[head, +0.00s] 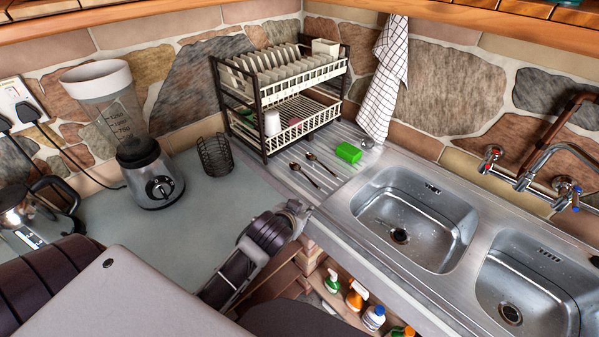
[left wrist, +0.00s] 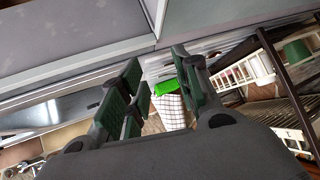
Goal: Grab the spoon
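Two dark metal spoons lie on the ridged steel drainboard, in front of the dish rack: the left spoon (head: 304,175) and the right spoon (head: 321,163). My left gripper (head: 298,208) is in front of them, by the counter's front edge, apart from both spoons. In the left wrist view its fingers (left wrist: 162,68) with green pads are spread, with nothing held between them. I cannot make out a spoon in the left wrist view. My right gripper is not in view.
A green sponge (head: 348,153) lies right of the spoons. A two-tier dish rack (head: 262,135) stands behind them. A mesh cup (head: 215,155) and a blender (head: 148,170) stand left. A sink basin (head: 415,215) lies right. Bottles (head: 357,296) stand on a shelf below.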

